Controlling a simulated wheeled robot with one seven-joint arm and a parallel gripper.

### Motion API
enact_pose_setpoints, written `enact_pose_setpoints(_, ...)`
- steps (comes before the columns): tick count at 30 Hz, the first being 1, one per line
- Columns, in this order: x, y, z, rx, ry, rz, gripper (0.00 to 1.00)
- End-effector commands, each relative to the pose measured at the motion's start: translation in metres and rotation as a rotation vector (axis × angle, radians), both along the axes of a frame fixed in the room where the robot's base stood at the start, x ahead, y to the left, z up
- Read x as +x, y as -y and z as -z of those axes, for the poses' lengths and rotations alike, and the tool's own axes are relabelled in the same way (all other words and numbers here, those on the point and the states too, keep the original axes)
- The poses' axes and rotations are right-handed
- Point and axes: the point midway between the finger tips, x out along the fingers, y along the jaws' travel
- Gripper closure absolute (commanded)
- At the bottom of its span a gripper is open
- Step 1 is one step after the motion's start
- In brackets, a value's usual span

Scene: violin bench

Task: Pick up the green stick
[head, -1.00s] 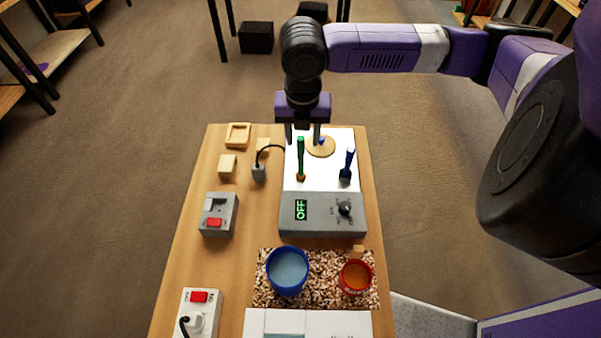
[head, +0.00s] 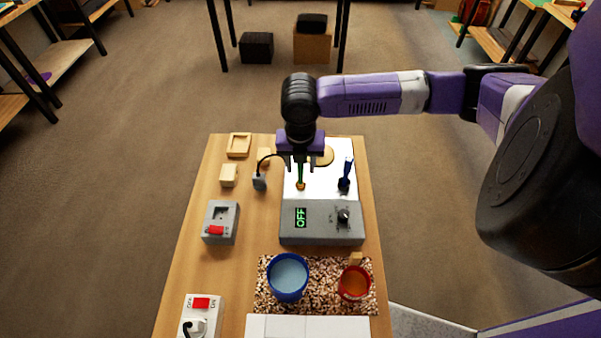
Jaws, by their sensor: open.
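The green stick (head: 301,174) stands upright on the white top of a grey device, with a small orange-brown base. My gripper (head: 300,165) points down over it and is open. Its fingers show on either side of the stick's upper part, which the gripper body partly hides. I cannot tell whether a finger touches the stick.
A blue stick (head: 347,173) stands close by on the right. The device (head: 322,228) has a display reading OFF and a knob. A black cable leads to a grey plug (head: 259,181) on the left. A blue cup (head: 288,278) and red cup (head: 354,283) stand on a speckled mat.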

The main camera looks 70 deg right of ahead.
Motion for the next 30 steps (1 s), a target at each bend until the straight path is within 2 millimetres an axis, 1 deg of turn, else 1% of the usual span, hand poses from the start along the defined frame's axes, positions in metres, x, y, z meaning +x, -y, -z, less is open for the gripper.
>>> enact_pose_setpoints(4,0.0,0.0,0.0,0.0,0.0,0.0,0.57)
enact_pose_setpoints(5,0.0,0.0,0.0,0.0,0.0,0.0,0.61)
enact_pose_setpoints(6,0.0,0.0,0.0,0.0,0.0,0.0,0.69)
enact_pose_setpoints(11,0.0,0.0,0.0,0.0,0.0,0.001,1.0)
enact_pose_setpoints(23,0.0,0.0,-0.002,0.0,0.001,0.001,1.0)
enact_pose_setpoints(26,0.001,0.0,-0.007,0.0,0.001,0.001,1.0)
enact_pose_setpoints(30,0.001,0.001,-0.021,-0.002,0.003,0.0,1.0)
